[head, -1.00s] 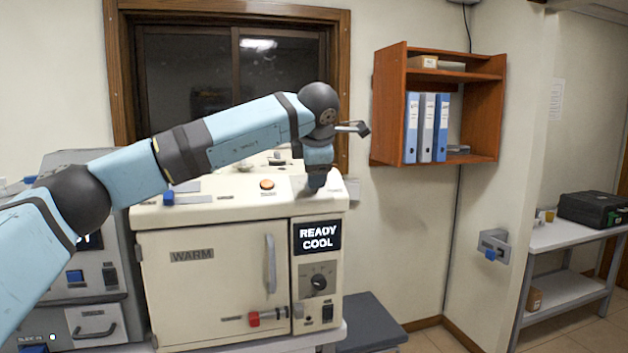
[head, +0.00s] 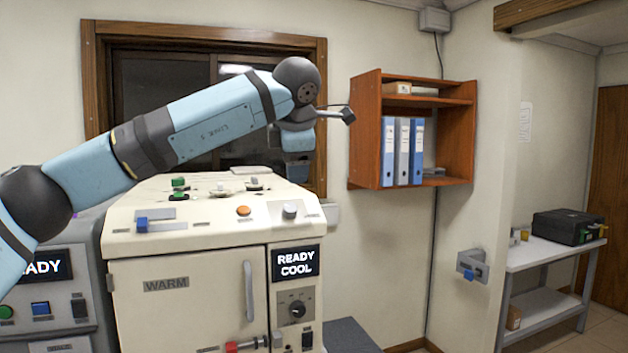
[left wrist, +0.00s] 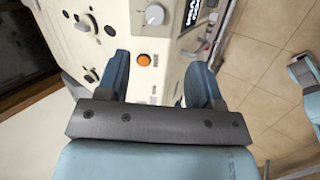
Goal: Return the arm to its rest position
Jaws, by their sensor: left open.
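My left arm (head: 215,120) comes in from the left in the head view and is raised above the cream oven-like machine (head: 185,290). My left gripper (head: 298,172) hangs down above the right part of the machine's top, clear of the round metal knob (head: 290,210). In the left wrist view the two blue fingers of the gripper (left wrist: 160,80) are apart with nothing between them. The orange button (left wrist: 144,59) and the knob (left wrist: 155,14) show beyond the fingers. My right gripper is not in the head view.
The machine's display (head: 296,263) reads READY COOL. A wooden wall shelf (head: 366,130) with binders hangs just right of the gripper. A grey machine (head: 40,290) stands at the left. A side table (head: 545,250) holds a black case (head: 567,227). Open floor lies at the right.

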